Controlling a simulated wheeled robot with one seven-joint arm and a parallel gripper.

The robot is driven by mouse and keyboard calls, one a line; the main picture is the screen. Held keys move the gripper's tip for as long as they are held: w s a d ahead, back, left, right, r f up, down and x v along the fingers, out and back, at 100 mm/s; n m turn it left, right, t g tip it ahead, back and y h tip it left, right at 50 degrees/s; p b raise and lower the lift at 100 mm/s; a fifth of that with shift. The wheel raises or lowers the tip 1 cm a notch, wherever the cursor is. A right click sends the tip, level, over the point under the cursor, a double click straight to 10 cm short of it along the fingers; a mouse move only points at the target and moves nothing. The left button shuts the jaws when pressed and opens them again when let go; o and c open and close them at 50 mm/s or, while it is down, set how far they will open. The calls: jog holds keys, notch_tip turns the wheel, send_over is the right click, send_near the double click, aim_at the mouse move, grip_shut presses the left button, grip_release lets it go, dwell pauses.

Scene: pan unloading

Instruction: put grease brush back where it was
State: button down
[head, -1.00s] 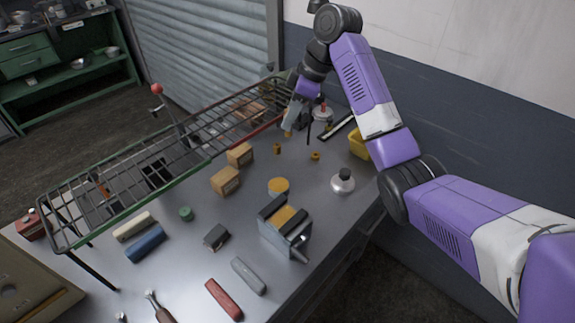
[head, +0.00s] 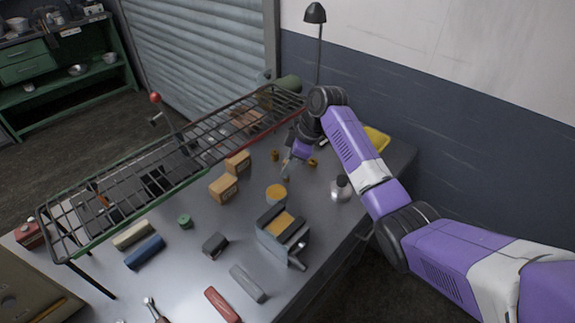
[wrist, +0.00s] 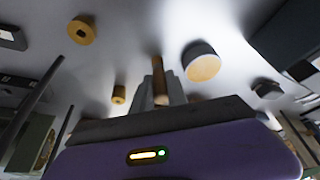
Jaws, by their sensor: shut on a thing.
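My gripper (head: 287,171) is low over the right half of the workbench, just behind the round tin with an orange top (head: 276,193). It is shut on a slim brown wooden handle, which I take for the grease brush (wrist: 158,80). The handle sticks out between the fingers in the wrist view; the brush's bristles are not clearly visible. The tin also shows in the wrist view (wrist: 201,62), to the right of the handle and apart from it.
Two brass bushings (head: 275,155) (head: 312,163) stand close to my gripper. A vise (head: 283,235), an oil can (head: 341,189), and two cardboard boxes (head: 223,188) are around it. A long wire rack (head: 180,155) runs along the left. A lamp (head: 315,14) stands behind.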

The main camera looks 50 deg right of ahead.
jog(key=shift+f, duration=0.15)
jog(key=c, duration=1.3)
grip_release()
jog(key=b+v, duration=0.1)
jog(key=v, duration=1.1)
jog(key=shift+r, duration=0.2)
